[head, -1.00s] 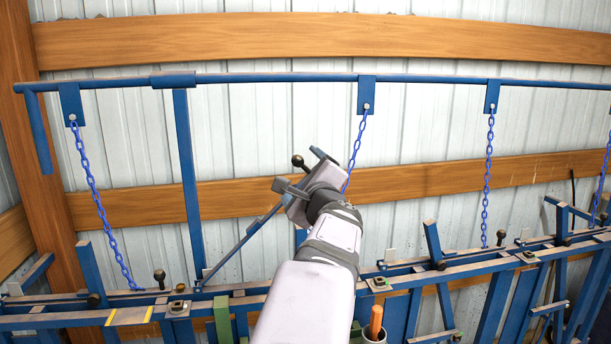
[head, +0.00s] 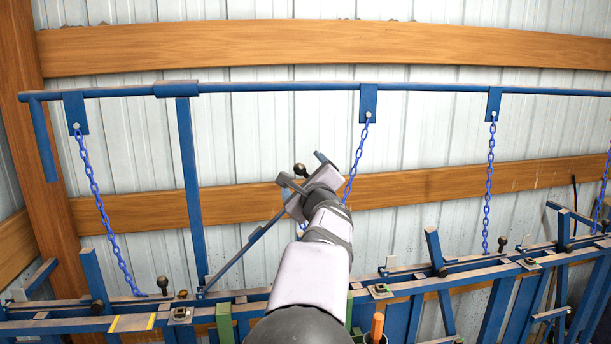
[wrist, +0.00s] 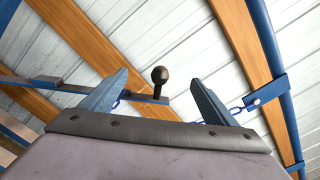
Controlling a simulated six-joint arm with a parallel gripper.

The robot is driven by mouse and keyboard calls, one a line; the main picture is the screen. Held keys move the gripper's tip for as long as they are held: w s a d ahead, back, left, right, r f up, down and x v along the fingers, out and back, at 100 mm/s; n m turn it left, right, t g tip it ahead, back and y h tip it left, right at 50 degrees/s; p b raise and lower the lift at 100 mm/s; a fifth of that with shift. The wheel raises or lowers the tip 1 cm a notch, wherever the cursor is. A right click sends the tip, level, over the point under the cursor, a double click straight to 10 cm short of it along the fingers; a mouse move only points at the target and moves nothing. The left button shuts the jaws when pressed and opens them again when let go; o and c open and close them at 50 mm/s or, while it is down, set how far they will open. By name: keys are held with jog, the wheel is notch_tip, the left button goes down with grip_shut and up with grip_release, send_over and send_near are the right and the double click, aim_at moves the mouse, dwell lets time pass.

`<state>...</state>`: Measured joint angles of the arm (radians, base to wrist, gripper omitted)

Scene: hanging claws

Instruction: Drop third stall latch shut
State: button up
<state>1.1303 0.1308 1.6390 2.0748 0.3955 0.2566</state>
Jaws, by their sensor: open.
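A blue latch bar (head: 243,247) slants up from the rail to my gripper. A black ball knob (head: 300,170) stands at its upper end, and the bar is raised. My gripper (head: 306,171) is open with its fingers spread to either side of the knob. In the wrist view the knob (wrist: 160,76) shows between the two fingertips (wrist: 163,97), apart from both. Its short stem meets a blue bar (wrist: 130,93) that passes behind the left finger. My gripper and arm hide part of the latch in the head view.
Other black knobs (head: 162,282) (head: 502,241) stand low along the blue rail (head: 225,298). Blue chains (head: 356,165) hang from the overhead pipe (head: 275,88). A blue post (head: 188,180) rises left of my gripper. A cup with an orange handle (head: 377,325) sits low right.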

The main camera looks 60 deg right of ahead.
aim_at(301, 171)
jog(key=shift+p+x, duration=0.7)
jog(key=shift+x, duration=1.15)
jog(key=shift+c, duration=0.7)
grip_shut()
jog(key=s+d+f+m+b, duration=0.1)
jog(key=s+d+f+b, duration=0.1)
jog(key=s+d+f, duration=0.1)
jog(key=shift+s+d+f+m, duration=0.15)
jog(key=shift+d+f+m, duration=0.15)
jog(key=shift+f, duration=0.6)
jog(key=shift+b, duration=0.3)
notch_tip(301, 171, down, 5)
jog(key=s+d+m+b, duration=0.1)
jog(key=s+d+b, duration=0.1)
jog(key=s+b, duration=0.1)
jog(key=shift+d+m, duration=0.3)
jog(key=shift+d, duration=0.05)
